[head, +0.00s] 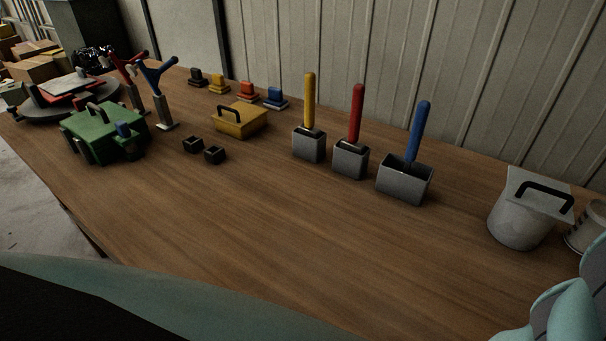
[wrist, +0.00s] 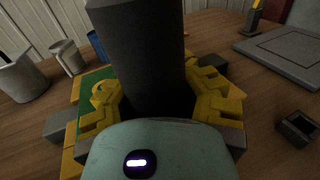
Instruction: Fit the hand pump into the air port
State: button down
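In the wrist view my gripper (wrist: 155,100) has its yellow fingers on both sides of a thick dark grey post (wrist: 140,45), apparently gripping it. I cannot tell whether this post is part of the hand pump; its far end runs out of the picture. In the head view a red-handled upright tool (head: 127,70) and a blue-handled one (head: 158,85) with grey shafts stand on the far left of the bench, pump-like in shape. A green box-like unit (head: 100,132) with a handle lies before them. I cannot make out the air port.
The wooden bench (head: 240,230) is clear in front. Grey holders with yellow (head: 309,100), red (head: 356,110) and blue (head: 420,130) handles stand midway. A yellow case (head: 240,125), two small black boxes (head: 193,145) and a lidded pail (head: 520,222) also stand there.

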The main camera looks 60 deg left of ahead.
jog(key=shift+f+b, duration=0.65)
jog(key=shift+b, duration=0.05)
jog(key=c, duration=0.8)
grip_release()
jog(key=shift+c, duration=0.2)
jog(key=shift+s, duration=0.1)
jog(key=s, duration=1.1)
jog(key=shift+s+r, duration=0.15)
jog(key=shift+s, duration=0.25)
